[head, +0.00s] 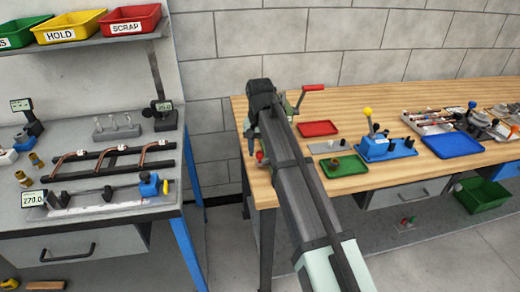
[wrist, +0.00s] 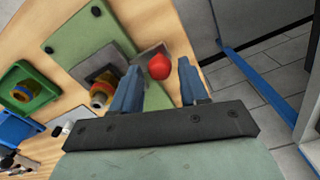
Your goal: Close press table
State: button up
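A green press table (wrist: 85,40) lies at the left end of the wooden bench, with a grey square block and a brass-coloured fitting (wrist: 102,93) on it in the wrist view. A red ball knob (wrist: 160,67) sits on a grey plate beside it. The knob also shows in the head view (head: 260,156), left of my arm. My gripper (wrist: 159,74) is open, its two blue-grey fingers apart. The knob appears between and just beyond the fingertips; contact is not visible. In the head view my arm hides most of the press, leaving a red-handled lever (head: 313,88) showing.
The wooden bench (head: 370,95) holds a red tray (head: 318,128), a green tray (head: 343,166), a blue fixture (head: 385,148) and a blue tray (head: 453,144). A grey table (head: 100,222) with tube racks stands left across a gap. Bare floor shows below.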

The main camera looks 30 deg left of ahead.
jog(key=shift+o, duration=0.8)
notch_tip(320, 180, up, 14)
jog(key=shift+f, duration=0.1)
jog(key=shift+c, duration=0.5)
